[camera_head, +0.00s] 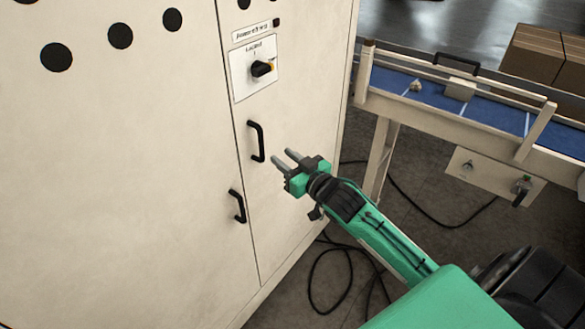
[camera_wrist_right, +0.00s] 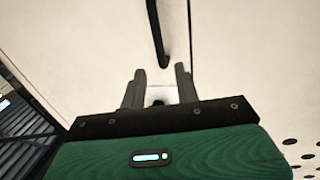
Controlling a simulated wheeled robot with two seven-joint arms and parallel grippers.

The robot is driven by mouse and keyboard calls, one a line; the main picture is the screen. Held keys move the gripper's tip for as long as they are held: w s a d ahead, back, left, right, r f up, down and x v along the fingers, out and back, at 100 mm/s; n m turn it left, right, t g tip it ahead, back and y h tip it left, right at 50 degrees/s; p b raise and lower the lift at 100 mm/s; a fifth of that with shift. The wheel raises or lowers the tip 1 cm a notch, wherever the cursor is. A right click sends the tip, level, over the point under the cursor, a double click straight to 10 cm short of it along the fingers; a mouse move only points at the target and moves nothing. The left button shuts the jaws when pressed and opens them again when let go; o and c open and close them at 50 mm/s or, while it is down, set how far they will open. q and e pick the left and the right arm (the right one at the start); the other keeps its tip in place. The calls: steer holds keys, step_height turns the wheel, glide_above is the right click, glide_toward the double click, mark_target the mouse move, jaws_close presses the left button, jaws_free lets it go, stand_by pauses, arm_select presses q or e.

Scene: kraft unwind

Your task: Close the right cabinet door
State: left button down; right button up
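The right cabinet door (camera_head: 292,190) is a cream panel with a black bar handle (camera_head: 256,141). It looks flush with the left door (camera_head: 130,190), with a thin dark seam between them. The left door carries its own black handle (camera_head: 237,206). My right gripper (camera_head: 283,157) is open and empty, just right of the right door's handle and apart from it. In the right wrist view the handle (camera_wrist_right: 158,35) shows ahead of the two spread fingers (camera_wrist_right: 158,80), with nothing between them. My left gripper is not in view.
A rotary switch (camera_head: 262,69) sits above the right handle. A conveyor (camera_head: 480,108) with a blue belt stands to the right, with cardboard boxes (camera_head: 540,55) behind it. Black cables (camera_head: 330,275) lie on the floor beside the cabinet.

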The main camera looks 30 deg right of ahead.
steer(key=shift+s+d+r, duration=0.1)
steer(key=shift+s+d, duration=0.05)
steer(key=shift+s, duration=0.5)
steer(key=shift+s+d, duration=0.1)
steer(key=shift+s, duration=0.5)
